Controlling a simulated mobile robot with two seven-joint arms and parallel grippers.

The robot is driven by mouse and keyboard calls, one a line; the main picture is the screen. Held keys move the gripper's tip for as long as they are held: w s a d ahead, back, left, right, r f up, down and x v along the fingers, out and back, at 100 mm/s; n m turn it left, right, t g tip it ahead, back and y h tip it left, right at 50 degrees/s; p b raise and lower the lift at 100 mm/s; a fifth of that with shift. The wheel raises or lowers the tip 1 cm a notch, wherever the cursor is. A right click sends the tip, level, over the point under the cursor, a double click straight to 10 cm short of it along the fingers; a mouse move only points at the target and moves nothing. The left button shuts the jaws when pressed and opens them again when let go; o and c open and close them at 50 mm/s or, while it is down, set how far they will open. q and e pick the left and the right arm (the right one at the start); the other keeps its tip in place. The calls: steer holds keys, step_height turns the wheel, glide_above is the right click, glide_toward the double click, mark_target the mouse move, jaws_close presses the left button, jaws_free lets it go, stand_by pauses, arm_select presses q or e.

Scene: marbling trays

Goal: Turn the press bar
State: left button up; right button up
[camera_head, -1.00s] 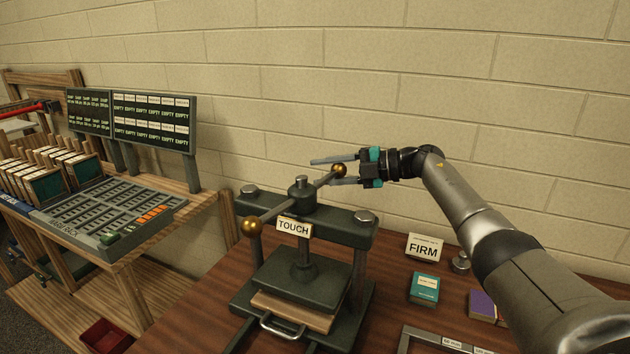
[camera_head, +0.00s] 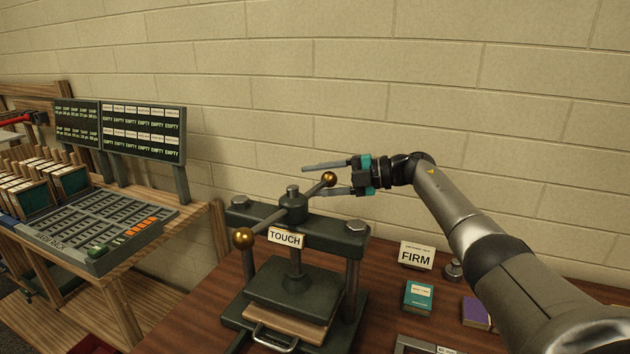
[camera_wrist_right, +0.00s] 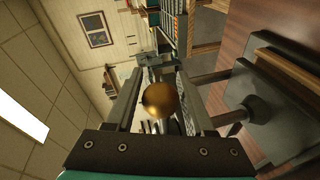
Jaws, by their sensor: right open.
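The press (camera_head: 352,238) is a dark green frame with a "TOUCH" label (camera_head: 286,238) on its front. Its press bar (camera_head: 268,221) runs across the top through a hub and ends in two brass balls. The near ball (camera_head: 243,238) is at the left, and the far ball (camera_head: 329,179) is at the upper right. My right gripper (camera_head: 312,182) is open, with its fingers on either side of the far ball. In the right wrist view the brass ball (camera_wrist_right: 159,100) sits between the open fingers; contact is not clear. My left gripper is not in view.
A "FIRM" card (camera_head: 416,256), a teal box (camera_head: 418,296) and a purple box (camera_head: 476,311) stand on the table right of the press. A board with slots (camera_head: 100,222) and display panels (camera_head: 142,131) are on the left bench. The brick wall is close behind the press.

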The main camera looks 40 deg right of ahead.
steer(key=v, duration=1.4)
steer(key=shift+s+d+r+b, duration=0.15)
steer(key=shift+s+d+b, duration=0.1)
steer(key=shift+d+b, duration=0.1)
steer(key=shift+o, duration=0.4)
